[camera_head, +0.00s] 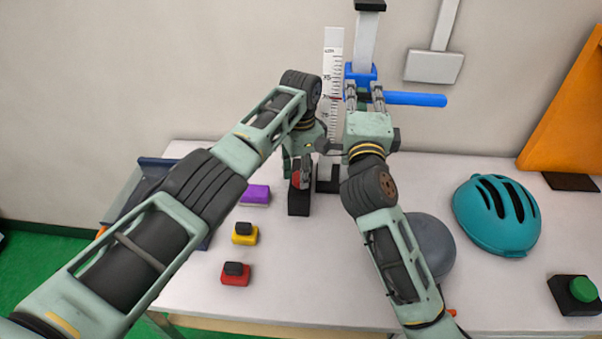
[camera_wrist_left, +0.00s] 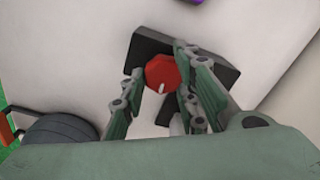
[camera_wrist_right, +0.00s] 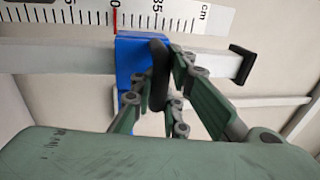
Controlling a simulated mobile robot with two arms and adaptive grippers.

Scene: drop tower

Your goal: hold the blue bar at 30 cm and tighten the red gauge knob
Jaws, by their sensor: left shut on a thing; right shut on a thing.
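The blue bar (camera_head: 415,99) sticks out to the right from a blue block on the upright rail at the back. The block shows in the right wrist view (camera_wrist_right: 128,65), with a red line on the scale beside it near a partly hidden mark ending in 0, below the 35. My right gripper (camera_head: 364,95) is shut on the black grip (camera_wrist_right: 158,75) of this block. The red gauge knob (camera_wrist_left: 160,72) sits on a black base (camera_head: 299,204). My left gripper (camera_wrist_left: 154,82) is shut on the knob, one finger on each side.
The white scale (camera_head: 333,70) stands left of the rail. Purple (camera_head: 255,193), yellow (camera_head: 245,238) and red (camera_head: 235,279) blocks lie left. A teal helmet (camera_head: 490,222), a grey ball (camera_head: 428,245) and a green button (camera_head: 583,289) are right.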

